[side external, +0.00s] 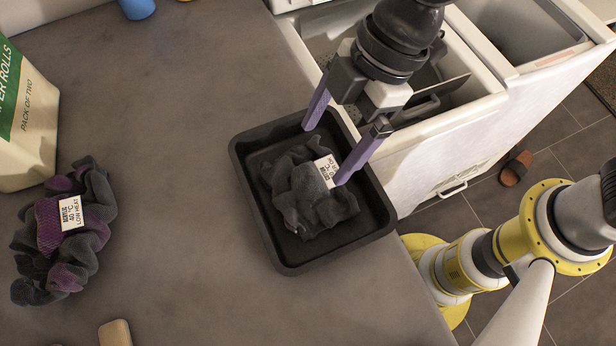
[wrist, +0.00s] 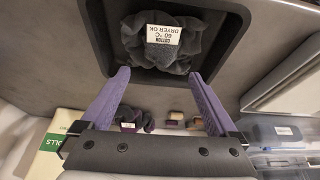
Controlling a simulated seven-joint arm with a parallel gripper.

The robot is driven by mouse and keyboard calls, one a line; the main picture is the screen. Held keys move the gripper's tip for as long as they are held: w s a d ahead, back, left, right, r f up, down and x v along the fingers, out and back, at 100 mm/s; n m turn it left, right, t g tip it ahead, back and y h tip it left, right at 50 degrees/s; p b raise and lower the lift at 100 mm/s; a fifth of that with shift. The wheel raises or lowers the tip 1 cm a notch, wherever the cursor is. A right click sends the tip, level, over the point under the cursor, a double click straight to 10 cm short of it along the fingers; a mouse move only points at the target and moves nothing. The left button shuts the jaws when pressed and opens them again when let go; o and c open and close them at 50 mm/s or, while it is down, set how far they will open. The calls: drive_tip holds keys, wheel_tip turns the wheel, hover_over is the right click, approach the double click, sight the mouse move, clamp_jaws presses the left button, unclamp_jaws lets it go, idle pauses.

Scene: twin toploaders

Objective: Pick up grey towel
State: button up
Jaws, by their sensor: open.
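A crumpled dark grey towel (side external: 304,195) with a white care label lies inside a black tray (side external: 262,243) on the counter. In the wrist view the towel (wrist: 150,48) shows its label, reading cotton, 60 °C, dryer OK, and the tray (wrist: 222,62) surrounds it. My gripper (side external: 328,155) is open above the tray, its two purple fingers apart with nothing between them. In the side view one finger overlaps the tray's back rim and the other overlaps the label's right side. In the wrist view the gripper (wrist: 157,77) has the towel beyond its fingertips.
A purple and dark grey cloth (side external: 65,235) labelled acrylic lies at the left of the counter (side external: 175,140). A paper-rolls pack (side external: 25,120) stands behind it. A white toploader (side external: 440,150) with open top adjoins the tray's right side.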

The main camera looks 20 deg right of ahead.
sight(309, 171)
drive_tip(key=shift+x, duration=2.8)
drive_tip(key=shift+a, duration=0.1)
clamp_jaws()
drive_tip(key=shift+r, duration=0.1)
